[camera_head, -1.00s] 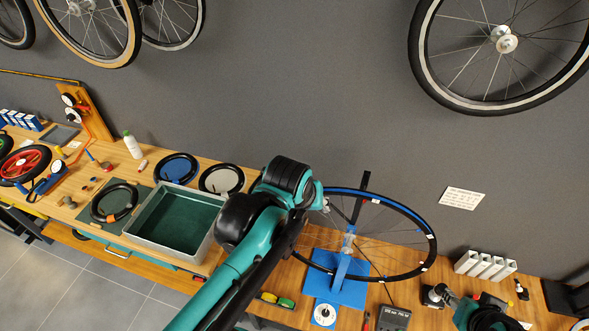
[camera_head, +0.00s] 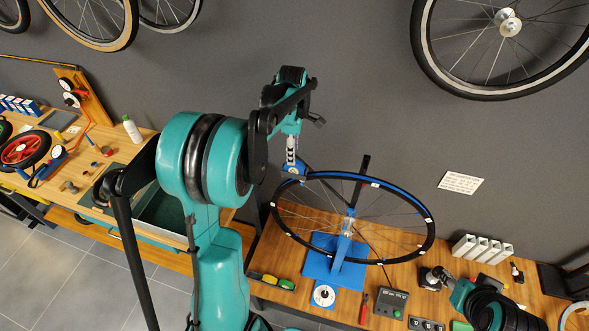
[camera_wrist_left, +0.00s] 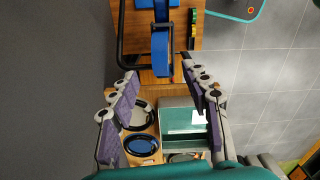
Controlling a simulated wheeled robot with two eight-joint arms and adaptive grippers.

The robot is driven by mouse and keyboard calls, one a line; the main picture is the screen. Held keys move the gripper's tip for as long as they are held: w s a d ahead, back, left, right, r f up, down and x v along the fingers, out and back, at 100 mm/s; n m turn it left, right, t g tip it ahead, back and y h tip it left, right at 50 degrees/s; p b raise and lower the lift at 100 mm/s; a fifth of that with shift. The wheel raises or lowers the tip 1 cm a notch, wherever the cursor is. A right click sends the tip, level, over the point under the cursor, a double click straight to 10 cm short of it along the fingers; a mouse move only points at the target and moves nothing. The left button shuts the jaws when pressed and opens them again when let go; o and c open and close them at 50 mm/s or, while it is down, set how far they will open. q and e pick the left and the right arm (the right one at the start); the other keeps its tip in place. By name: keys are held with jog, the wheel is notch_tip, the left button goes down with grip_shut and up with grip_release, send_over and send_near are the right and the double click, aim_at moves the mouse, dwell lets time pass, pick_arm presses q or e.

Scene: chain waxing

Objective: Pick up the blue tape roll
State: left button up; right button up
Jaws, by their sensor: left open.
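I cannot surely pick out the blue tape roll. A round blue disc (camera_wrist_left: 141,145) with a black ring lies on the bench in the left wrist view; I cannot tell if it is the roll. In the head view my arm hides that spot. My left gripper (camera_wrist_left: 163,85) is open and empty, its purple-padded fingers spread above the bench. In the head view the left gripper (camera_head: 294,165) is at the wheel's left edge, its fingers unclear. My right gripper (camera_head: 434,279) is low at the right, its jaws too small to judge.
A spoked wheel (camera_head: 431,235) stands on a blue truing stand (camera_head: 318,267). A green-lined tray (camera_wrist_left: 180,113) and a pale disc (camera_wrist_left: 133,116) lie near the blue disc. Small coloured items (camera_head: 270,281) sit at the bench's front edge. Wheels hang on the wall.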

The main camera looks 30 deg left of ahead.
aim_at(294, 170)
pick_arm(q)
jog(key=shift+d+f+p, duration=0.2)
jog(key=shift+f+p, duration=0.1)
jog(key=shift+f, duration=1.1)
jog(key=shift+d+f+p, duration=0.15)
jog(key=shift+f+p, duration=0.1)
jog(key=shift+f, duration=1.1)
jog(key=shift+c, duration=0.4)
jog(key=shift+s, duration=0.1)
grip_shut()
